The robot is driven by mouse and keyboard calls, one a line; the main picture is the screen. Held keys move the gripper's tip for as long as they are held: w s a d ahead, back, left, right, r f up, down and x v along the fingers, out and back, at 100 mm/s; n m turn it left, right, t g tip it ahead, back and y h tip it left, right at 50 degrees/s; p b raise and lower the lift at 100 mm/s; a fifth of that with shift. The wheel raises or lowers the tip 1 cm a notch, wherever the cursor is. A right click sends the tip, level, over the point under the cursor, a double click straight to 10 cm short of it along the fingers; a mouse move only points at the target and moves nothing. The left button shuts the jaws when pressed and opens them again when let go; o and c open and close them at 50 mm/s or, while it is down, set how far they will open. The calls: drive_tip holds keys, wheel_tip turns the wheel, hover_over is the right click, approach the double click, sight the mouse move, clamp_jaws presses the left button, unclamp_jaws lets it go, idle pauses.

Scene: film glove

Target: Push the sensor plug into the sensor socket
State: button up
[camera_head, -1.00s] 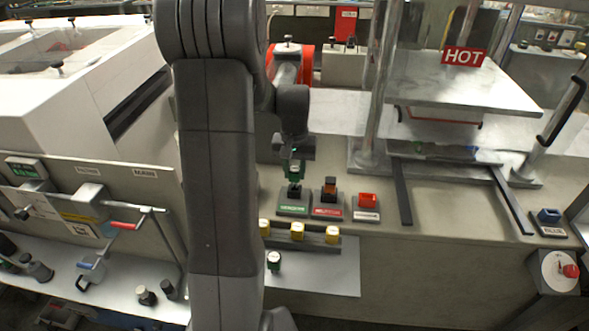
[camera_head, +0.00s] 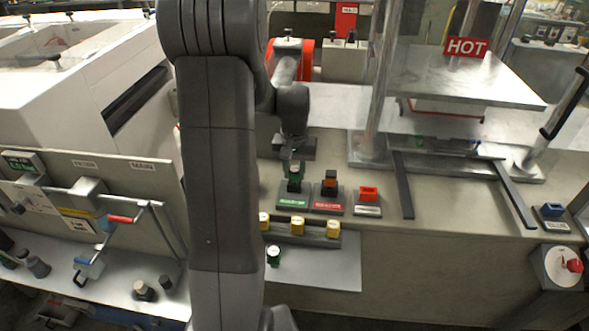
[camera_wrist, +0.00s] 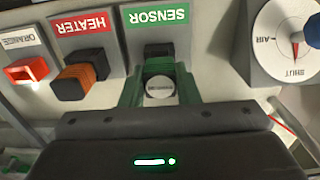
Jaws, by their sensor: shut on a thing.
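The sensor socket (camera_head: 294,188) is a black block on a plate with a green label. In the wrist view, its black block (camera_wrist: 158,50) shows beside the word SENSOR. My gripper (camera_head: 293,166) is directly above it in the head view. In the wrist view, my gripper (camera_wrist: 160,88) has its green fingers closed on the sensor plug (camera_wrist: 160,89), whose round pale top lies between them. The plug is in line with the socket and very close to it. The fingers hide its lower end, so I cannot tell how deep it sits.
The heater socket (camera_head: 330,190), with an orange and black plug, stands right of the sensor socket, and a red block (camera_head: 368,194) is beyond it. Yellow-topped pieces (camera_head: 297,226) stand in front. A rotary dial (camera_wrist: 293,42) is at the right in the wrist view.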

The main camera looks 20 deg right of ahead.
sight(294, 169)
drive_tip(key=o, duration=1)
drive_tip(key=shift+f, duration=0.1)
drive_tip(key=shift+o, duration=0.2)
wheel_tip(294, 169, up, 14)
drive_tip(key=shift+b, duration=0.3)
drive_tip(key=shift+f, duration=0.15)
wheel_tip(294, 169, down, 14)
drive_tip(key=shift+r+p, duration=0.15)
drive_tip(key=shift+p, duration=0.25)
drive_tip(key=shift+r, duration=0.45)
